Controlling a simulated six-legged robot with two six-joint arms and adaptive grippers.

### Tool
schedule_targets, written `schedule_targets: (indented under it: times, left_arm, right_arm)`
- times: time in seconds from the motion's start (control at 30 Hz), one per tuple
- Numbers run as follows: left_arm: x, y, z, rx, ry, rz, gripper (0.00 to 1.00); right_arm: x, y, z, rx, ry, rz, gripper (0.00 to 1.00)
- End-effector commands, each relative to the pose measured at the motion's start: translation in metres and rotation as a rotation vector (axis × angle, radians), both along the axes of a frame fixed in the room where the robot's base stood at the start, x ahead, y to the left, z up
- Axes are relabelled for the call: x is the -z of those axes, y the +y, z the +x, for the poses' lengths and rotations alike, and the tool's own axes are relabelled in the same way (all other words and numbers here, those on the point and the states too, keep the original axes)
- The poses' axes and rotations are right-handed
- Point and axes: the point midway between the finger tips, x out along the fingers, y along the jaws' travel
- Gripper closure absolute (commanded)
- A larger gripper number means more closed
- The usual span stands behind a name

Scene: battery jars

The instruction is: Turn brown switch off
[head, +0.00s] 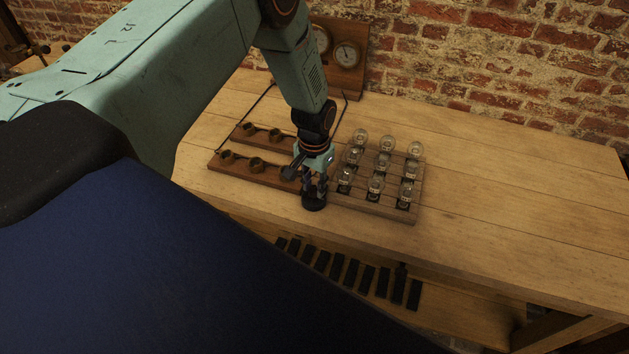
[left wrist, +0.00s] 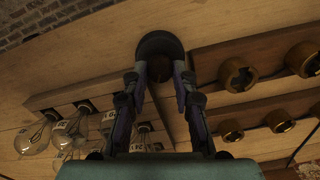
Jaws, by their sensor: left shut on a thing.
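A small round switch with a dark base (head: 314,204) stands near the front edge of the wooden table, between a board of brass sockets and a rack of bulbs. My left gripper (head: 315,188) reaches down onto it from above and is shut on its upper part. In the left wrist view, the dark round base (left wrist: 160,42) lies just beyond the fingertips (left wrist: 160,72). A dark brownish part shows between the fingers; the switch's exact setting cannot be told. My right gripper is not in view.
A rack of glass bulbs (head: 411,214) stands close on the right. Wooden boards with brass sockets (head: 256,165) lie on the left. A panel with round dials (head: 346,53) stands at the back. The table's right side (head: 510,180) is clear.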

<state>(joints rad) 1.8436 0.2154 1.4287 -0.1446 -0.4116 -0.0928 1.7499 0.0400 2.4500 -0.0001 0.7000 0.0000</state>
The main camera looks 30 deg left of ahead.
Motion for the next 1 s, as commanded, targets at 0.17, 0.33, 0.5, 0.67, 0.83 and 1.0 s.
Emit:
schedule_targets:
  times: [0.17, 0.33, 0.5, 0.67, 0.83, 1.0]
  left_arm:
    - [-0.001, 0.0, -0.002, -0.157, 0.004, 0.0, 1.0]
    - [0.0, 0.0, -0.002, -0.287, 0.005, 0.0, 1.0]
    - [0.0, 0.0, -0.002, -0.385, 0.005, 0.0, 1.0]
    - [0.0, 0.0, -0.002, -0.447, 0.005, 0.0, 1.0]
    - [0.001, -0.001, -0.002, -0.482, 0.006, 0.0, 1.0]
    - [0.001, -0.001, -0.002, -0.495, 0.006, 0.0, 1.0]
  right_arm:
    - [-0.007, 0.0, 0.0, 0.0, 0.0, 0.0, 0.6]
    - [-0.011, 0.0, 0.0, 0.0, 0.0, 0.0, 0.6]
    - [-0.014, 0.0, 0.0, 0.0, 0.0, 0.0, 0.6]
    - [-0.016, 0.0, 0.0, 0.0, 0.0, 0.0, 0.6]
    - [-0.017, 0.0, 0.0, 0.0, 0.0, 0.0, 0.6]
    - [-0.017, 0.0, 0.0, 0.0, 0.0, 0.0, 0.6]
